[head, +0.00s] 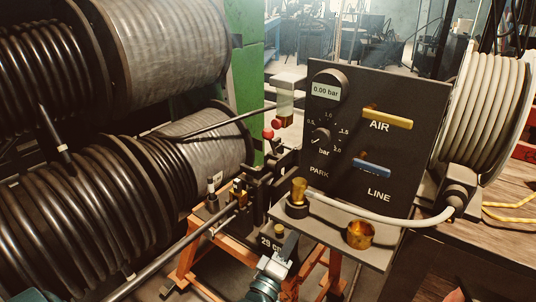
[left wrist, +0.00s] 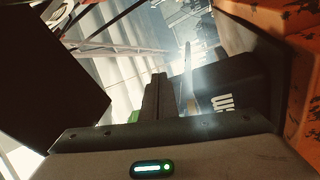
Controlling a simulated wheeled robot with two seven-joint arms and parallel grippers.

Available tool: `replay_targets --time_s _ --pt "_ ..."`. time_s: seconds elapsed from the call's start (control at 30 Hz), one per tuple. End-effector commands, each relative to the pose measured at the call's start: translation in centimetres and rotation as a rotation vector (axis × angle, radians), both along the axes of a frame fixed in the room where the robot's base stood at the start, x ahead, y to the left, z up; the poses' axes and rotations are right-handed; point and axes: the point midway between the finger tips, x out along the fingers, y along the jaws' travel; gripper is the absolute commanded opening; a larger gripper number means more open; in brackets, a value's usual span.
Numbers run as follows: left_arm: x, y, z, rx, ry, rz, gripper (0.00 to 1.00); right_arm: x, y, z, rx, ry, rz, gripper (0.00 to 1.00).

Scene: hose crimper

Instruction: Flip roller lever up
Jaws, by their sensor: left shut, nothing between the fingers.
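The dark roller mechanism (head: 262,180) stands left of the black control panel in the head view. Two red knobs (head: 272,129) show above it; I cannot tell for sure which part is the roller lever. My left gripper (head: 287,243) is low in front of the mechanism, beside a dark block marked 29 (head: 272,239). In the left wrist view its dark fingers (left wrist: 158,95) are together with nothing between them. A dark block with white letters (left wrist: 222,102) lies just beyond them. My right gripper is not in view.
The control panel (head: 375,145) has a yellow AIR lever (head: 387,119) and a blue LINE lever (head: 372,168). Large hose drums (head: 165,50) fill the left. A white hose reel (head: 490,105) stands right. A brass cup (head: 360,235) sits on the panel's shelf. An orange frame (head: 190,255) stands below.

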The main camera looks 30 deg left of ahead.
Motion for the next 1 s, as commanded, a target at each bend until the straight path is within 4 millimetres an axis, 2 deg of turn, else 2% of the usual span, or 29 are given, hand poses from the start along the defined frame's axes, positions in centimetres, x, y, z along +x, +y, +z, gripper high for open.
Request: replay_targets --time_s 0.1,0.2,0.4,0.57,1.0 --pt "0.7 3.0 3.1 -0.181 -0.161 0.071 0.00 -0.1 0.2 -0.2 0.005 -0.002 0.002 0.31" --pt "0.5 5.5 5.1 -0.314 -0.285 0.123 0.00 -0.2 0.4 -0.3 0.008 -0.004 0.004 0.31" --pt "-0.2 8.5 6.8 -0.469 -0.436 0.184 0.00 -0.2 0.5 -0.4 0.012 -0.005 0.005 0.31" --pt "-0.4 9.2 7.2 -0.500 -0.469 0.197 0.00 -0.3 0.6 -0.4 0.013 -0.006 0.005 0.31" --pt "-0.1 9.3 7.5 -0.497 -0.468 0.196 0.00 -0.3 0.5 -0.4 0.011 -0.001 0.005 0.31"
